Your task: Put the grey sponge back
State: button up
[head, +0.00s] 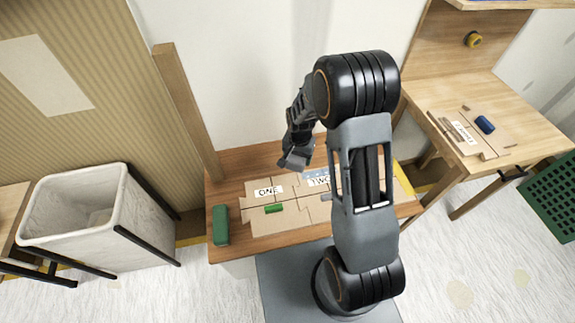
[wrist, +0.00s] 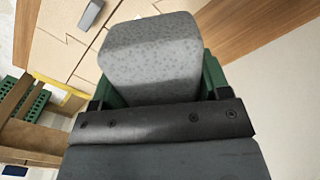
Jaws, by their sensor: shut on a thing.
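My gripper (head: 294,160) is shut on the grey sponge (wrist: 151,58). In the wrist view the speckled, rounded block sits between the two green fingers. In the head view the gripper hangs above the back part of the wooden table (head: 262,155), and the sponge is hard to tell from the gripper there. Below, cardboard pieces (head: 285,221) lie on the table, with labels reading ONE (head: 268,191) and TWO (head: 318,180). A green block (head: 273,208) lies in the part below ONE. My arm hides the right part of the board.
A dark green object (head: 220,225) lies at the table's left edge. A white bin (head: 90,215) stands to the left. A second table (head: 450,100) at right holds cardboard with a blue block (head: 485,124). A green crate (head: 553,195) is at far right. A wooden post (head: 185,110) rises behind.

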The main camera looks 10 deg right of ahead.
notch_tip(320, 180, down, 7)
jog(key=w+m+b, duration=0.2)
jog(key=m+b, duration=1)
jog(key=b, duration=0.1)
jog(key=shift+a+r, duration=0.2)
jog(key=shift+a, duration=0.15)
jog(key=shift+w, duration=0.1)
jog(key=w+f+b, duration=0.1)
jog(key=w+f, duration=0.2)
jog(key=w, duration=0.1)
jog(key=w+f+b, duration=0.1)
jog(key=w+f, duration=0.1)
jog(key=w, duration=0.2)
jog(key=w+f+b, duration=0.2)
jog(key=w+f, duration=0.1)
jog(key=w, duration=0.2)
jog(key=shift+d+f, duration=0.35)
jog(key=f, duration=0.1)
jog(key=w+f+b, duration=0.1)
jog(key=f, duration=0.1)
jog(key=shift+f, duration=0.45)
